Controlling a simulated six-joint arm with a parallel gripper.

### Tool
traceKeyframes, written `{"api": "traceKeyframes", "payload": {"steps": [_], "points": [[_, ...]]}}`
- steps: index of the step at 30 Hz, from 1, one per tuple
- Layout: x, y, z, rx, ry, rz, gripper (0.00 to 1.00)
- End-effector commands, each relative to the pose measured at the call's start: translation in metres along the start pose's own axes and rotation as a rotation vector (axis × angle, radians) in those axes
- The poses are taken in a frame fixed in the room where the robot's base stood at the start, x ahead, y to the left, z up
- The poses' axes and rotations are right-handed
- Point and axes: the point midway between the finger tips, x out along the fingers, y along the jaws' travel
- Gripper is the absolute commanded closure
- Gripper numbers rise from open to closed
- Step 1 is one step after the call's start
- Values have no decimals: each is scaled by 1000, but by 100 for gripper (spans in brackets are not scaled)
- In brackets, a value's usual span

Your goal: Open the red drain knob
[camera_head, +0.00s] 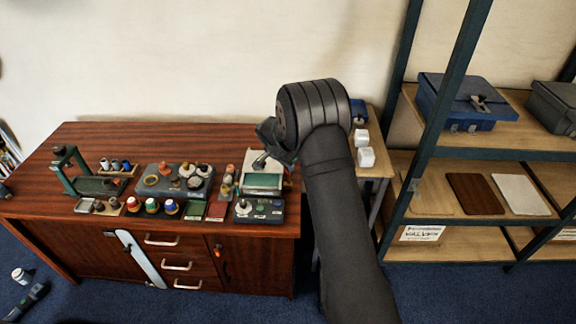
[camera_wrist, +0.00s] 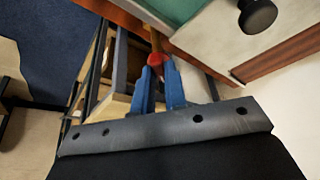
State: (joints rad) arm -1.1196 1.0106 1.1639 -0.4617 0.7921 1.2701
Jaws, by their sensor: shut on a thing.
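The red drain knob (camera_wrist: 155,60) shows in the wrist view between the two blue fingertips of my gripper (camera_wrist: 158,72). The fingers touch it from both sides and are shut on it. A thin copper-orange pipe (camera_wrist: 155,39) runs up from the knob toward the edge of a pale panel.
A black round knob (camera_wrist: 257,15) stands on the pale panel in the wrist view. The bench (camera_head: 90,140) carries several small bottles, trays and a green stand. White blocks (camera_head: 366,157) sit on a side table behind my arm. A metal shelf (camera_head: 440,120) stands at the right.

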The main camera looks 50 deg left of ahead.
Motion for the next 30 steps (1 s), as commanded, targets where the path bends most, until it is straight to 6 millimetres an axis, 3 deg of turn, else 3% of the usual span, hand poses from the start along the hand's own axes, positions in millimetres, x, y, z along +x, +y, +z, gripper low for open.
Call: {"api": "traceKeyframes", "payload": {"steps": [18, 30], "points": [[2, -5, 1, 536, -3, 225, 100], [2, -7, 0, 789, -4, 330, 100]]}}
